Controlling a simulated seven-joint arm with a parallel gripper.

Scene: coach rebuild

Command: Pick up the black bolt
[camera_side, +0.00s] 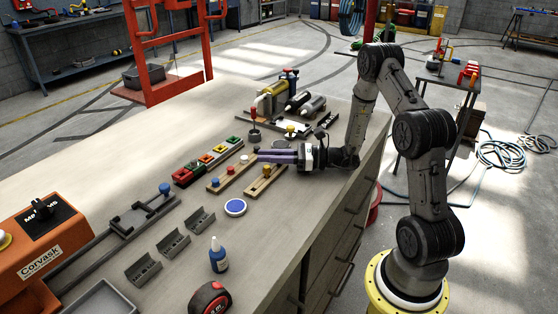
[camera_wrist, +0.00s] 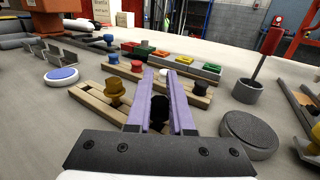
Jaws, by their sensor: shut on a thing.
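My gripper (camera_side: 260,156) reaches in low over the bench from the right in the side view. In the wrist view its two purple fingers (camera_wrist: 160,86) are shut on the black bolt (camera_wrist: 159,111), whose dark round head shows between them. The bolt is hidden in the side view. Behind the fingers lies a slotted wooden rack (camera_wrist: 190,99) with a yellow bolt (camera_wrist: 116,87) at its left. I cannot tell whether the black bolt still touches the rack.
A second wooden rack (camera_side: 226,178) holds a blue bolt (camera_side: 215,183) and others. A row of coloured blocks (camera_side: 206,161) lies behind. A round blue-topped disc (camera_side: 235,207), metal brackets (camera_side: 172,244) and a blue bottle (camera_side: 218,258) stand nearer. Grey round parts (camera_wrist: 250,130) lie right of the fingers.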

